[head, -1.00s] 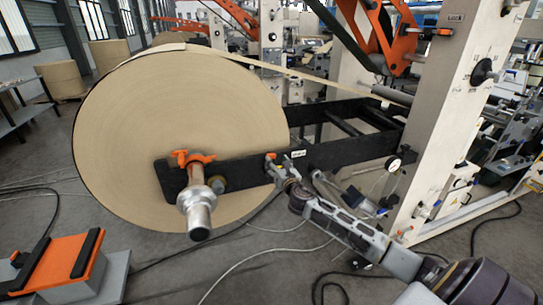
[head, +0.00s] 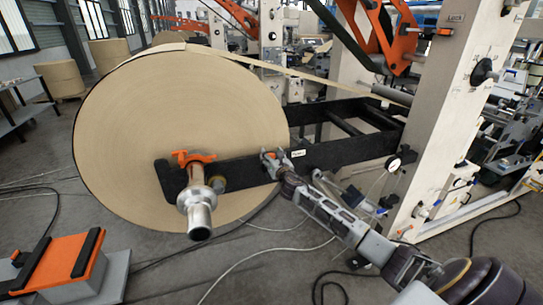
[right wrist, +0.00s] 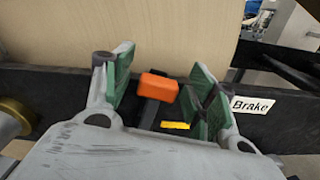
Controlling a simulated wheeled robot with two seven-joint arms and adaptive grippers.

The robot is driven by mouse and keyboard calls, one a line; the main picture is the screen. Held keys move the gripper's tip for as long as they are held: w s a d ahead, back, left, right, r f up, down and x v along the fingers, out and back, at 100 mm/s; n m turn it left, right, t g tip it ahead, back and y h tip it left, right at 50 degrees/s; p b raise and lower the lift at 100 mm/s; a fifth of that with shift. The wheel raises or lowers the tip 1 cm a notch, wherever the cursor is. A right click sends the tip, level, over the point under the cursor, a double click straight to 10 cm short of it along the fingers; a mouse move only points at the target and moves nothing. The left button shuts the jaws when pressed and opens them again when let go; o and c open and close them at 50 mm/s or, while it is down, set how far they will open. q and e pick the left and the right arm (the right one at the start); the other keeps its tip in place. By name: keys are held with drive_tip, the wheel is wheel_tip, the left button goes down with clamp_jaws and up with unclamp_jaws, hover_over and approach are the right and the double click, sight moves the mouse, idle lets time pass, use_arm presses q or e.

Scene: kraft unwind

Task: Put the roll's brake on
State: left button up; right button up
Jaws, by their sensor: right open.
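The brake lever has an orange knob (right wrist: 158,87) on a dark stem, on the black arm beside the white "Brake" label (right wrist: 252,105); the label also shows in the head view (head: 298,153). My right gripper (right wrist: 155,82) is open, with its two green-padded fingers on either side of the knob. I cannot tell whether either finger touches it. In the head view my right gripper (head: 270,158) largely covers the lever. The big kraft paper roll (head: 180,110) hangs on its shaft behind the black arm. My left gripper is out of view.
The silver shaft end (head: 200,215) and an orange clamp (head: 193,157) stick out left of the gripper. A brass fitting (right wrist: 14,115) sits at the left in the wrist view. The cream machine frame (head: 455,120) stands to the right. Cables lie on the floor.

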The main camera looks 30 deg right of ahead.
drive_tip(key=shift+w, duration=0.15)
clamp_jaws()
idle(0.4)
